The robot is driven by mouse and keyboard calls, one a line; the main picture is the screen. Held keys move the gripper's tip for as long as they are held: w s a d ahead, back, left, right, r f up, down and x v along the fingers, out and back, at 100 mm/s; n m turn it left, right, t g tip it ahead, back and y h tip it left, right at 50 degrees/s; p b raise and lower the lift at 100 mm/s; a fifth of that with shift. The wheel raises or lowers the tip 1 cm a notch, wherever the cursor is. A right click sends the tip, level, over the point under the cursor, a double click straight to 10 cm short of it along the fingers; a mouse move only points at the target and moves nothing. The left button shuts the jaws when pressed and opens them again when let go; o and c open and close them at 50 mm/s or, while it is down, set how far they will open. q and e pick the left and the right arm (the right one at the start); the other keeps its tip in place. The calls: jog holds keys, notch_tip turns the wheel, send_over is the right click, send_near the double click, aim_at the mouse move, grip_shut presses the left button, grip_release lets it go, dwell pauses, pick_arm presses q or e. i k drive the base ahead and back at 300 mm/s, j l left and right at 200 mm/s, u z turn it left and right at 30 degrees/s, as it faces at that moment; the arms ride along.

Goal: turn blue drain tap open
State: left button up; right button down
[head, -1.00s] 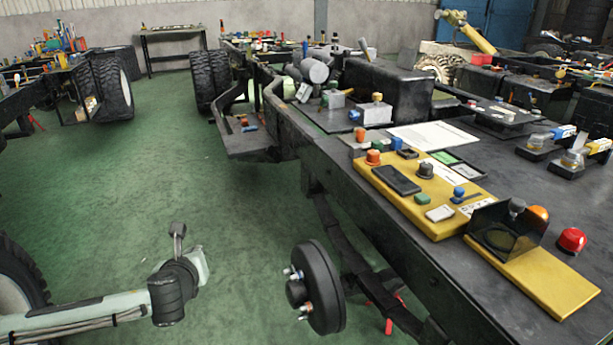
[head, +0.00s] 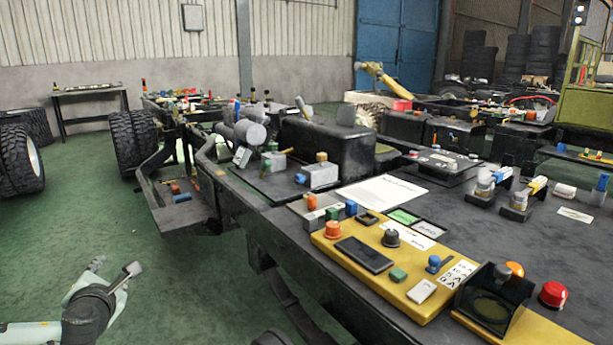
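Several small blue parts are in the head view, and I cannot tell for sure which is the drain tap. A blue tap-like piece (head: 300,178) sits at the left side of a grey block (head: 321,176) with a tan knob on top, on the chassis deck. Another blue knob (head: 434,263) with a dark bar stands on the yellow panel. My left gripper (head: 131,269) is at the lower left over the green floor, far from both and touching nothing. Its fingers are too unclear to tell whether they are open. My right gripper is out of view.
The yellow panel (head: 392,291) carries an orange knob (head: 332,228), a black screen (head: 364,254) and a black hooded box. A red button (head: 552,294) is near the right. Tyres (head: 133,141) stand left; green floor there is clear.

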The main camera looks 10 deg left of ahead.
aim_at(299, 179)
jog(key=i+j+z, duration=0.2)
jog(key=j+z, duration=0.2)
jog(key=j, duration=0.15)
jog(key=i+j+z, duration=0.15)
jog(key=j+z, duration=0.3)
jog(key=j, duration=0.2)
jog(key=j+z, duration=0.4)
jog(key=j, duration=0.25)
jog(key=j+z, duration=0.45)
jog(key=j, duration=0.2)
jog(key=k+j+z, duration=0.15)
jog(key=j+z, duration=0.25)
jog(key=j, duration=0.2)
